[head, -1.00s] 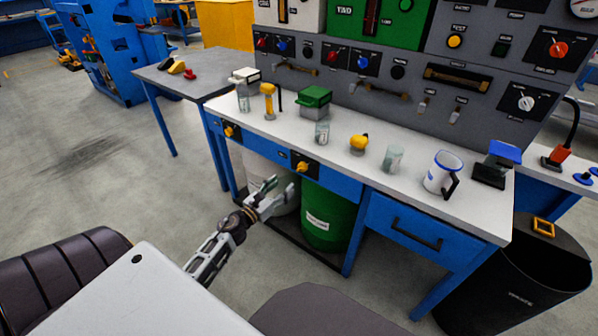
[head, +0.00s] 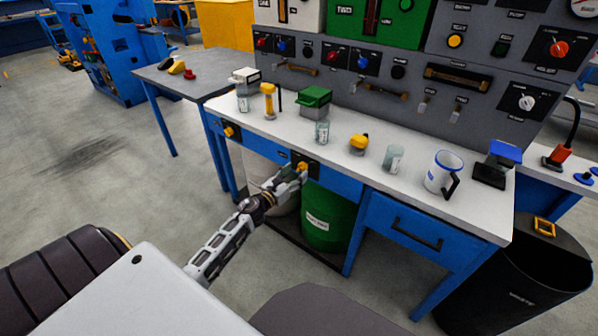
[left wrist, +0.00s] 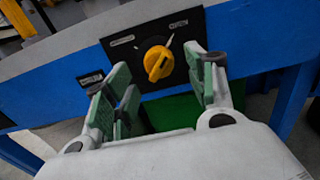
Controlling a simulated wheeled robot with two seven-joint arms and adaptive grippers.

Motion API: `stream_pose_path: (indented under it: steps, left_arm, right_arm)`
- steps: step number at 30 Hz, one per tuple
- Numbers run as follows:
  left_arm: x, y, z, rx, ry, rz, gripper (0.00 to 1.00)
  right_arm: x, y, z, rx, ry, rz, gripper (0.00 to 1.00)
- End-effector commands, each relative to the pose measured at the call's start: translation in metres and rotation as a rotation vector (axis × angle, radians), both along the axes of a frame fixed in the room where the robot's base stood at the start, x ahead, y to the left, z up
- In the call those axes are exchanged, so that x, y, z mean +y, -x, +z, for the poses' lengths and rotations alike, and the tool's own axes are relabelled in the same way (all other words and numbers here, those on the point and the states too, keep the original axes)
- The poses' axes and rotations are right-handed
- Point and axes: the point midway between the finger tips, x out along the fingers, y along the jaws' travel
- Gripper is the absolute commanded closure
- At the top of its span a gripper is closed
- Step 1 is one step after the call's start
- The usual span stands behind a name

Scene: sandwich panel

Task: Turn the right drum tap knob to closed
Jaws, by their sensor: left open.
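The right drum tap knob is a yellow knob (head: 302,167) on a black plate (left wrist: 139,47) on the blue front of the bench, above the green drum (head: 329,219). In the left wrist view the knob (left wrist: 158,63) sits between two marks, and its ridge stands near upright, slightly tilted. The label on the plate's right reads OPEN; the left label is too small to read. My left gripper (head: 294,176) is open in front of the knob. Its green-padded fingers (left wrist: 165,90) stand to either side of the knob, apart from it. My right gripper is not in view.
Another yellow knob (head: 229,130) is on the bench front to the left, above a white drum (head: 262,172). Jars, a mug (head: 442,172) and other items stand on the white benchtop. A blue drawer (head: 425,222) is to the right. A black bin (head: 518,270) stands at the right end.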

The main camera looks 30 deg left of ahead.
Motion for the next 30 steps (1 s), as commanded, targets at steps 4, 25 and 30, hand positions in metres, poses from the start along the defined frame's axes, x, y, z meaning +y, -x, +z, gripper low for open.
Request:
stream_pose_path:
  steps: [4, 25, 30]
  left_arm:
    - [-0.001, -0.012, 0.000, -0.001, 0.000, 0.000, 0.44]
    - [-0.002, -0.028, 0.000, 0.000, 0.000, 0.001, 0.47]
    - [-0.002, -0.028, 0.000, 0.000, 0.000, 0.001, 0.69]
  right_arm:
    - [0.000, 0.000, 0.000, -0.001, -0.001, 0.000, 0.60]
    - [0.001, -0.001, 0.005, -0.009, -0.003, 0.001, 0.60]
    - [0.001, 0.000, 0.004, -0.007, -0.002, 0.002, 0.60]
